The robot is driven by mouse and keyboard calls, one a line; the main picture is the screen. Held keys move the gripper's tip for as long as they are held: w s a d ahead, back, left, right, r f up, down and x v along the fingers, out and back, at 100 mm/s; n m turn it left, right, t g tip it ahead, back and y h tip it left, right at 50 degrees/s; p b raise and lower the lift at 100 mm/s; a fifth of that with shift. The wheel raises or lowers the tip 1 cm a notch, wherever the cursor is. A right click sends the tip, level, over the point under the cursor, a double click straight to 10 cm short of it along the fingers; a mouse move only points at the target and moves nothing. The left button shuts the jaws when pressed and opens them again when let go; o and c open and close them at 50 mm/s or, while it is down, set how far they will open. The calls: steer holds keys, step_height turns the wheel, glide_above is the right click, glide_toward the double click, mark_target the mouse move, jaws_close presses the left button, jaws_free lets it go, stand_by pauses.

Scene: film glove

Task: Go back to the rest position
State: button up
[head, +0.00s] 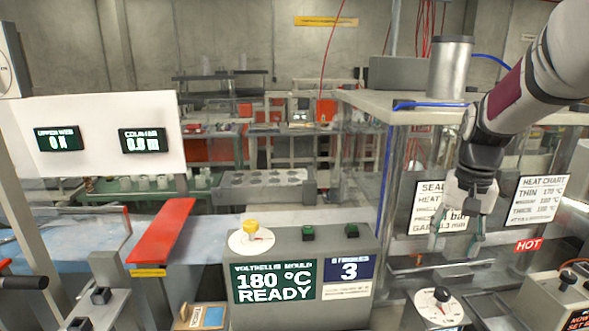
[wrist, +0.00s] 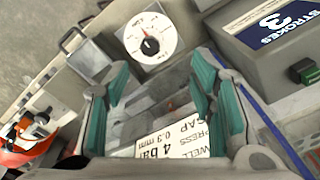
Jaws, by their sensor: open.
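My gripper (head: 458,243) hangs at the right of the head view, pointing down in front of the glass-sided frame and its cards. Its fingers are spread apart with nothing between them. In the wrist view my gripper (wrist: 160,95) shows two teal-padded fingers, apart and empty. Beyond them lie a metal surface and a white card reading 4 bar and 0.3 mm (wrist: 185,135). A round white dial (wrist: 150,38) with a dark pointer is beyond the fingertips.
A grey control box (head: 300,290) reads 180 °C READY and 3. A red plate (head: 162,232) slopes at the left. A heat chart (head: 538,198) and a HOT label (head: 528,245) are at the right. A dial (head: 440,305) stands below my gripper.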

steer(key=s+a+r+n+t, duration=0.3)
steer(key=s+a+r, duration=0.5)
steer(key=s+a, duration=0.2)
steer(key=s+a+n+t, duration=0.2)
steer(key=s+a, duration=0.3)
steer(key=s, duration=0.6)
steer(key=shift+a+f+n, duration=0.2)
steer(key=shift+f+n, duration=0.25)
steer(key=shift+n, duration=0.35)
steer(key=shift+w, duration=0.1)
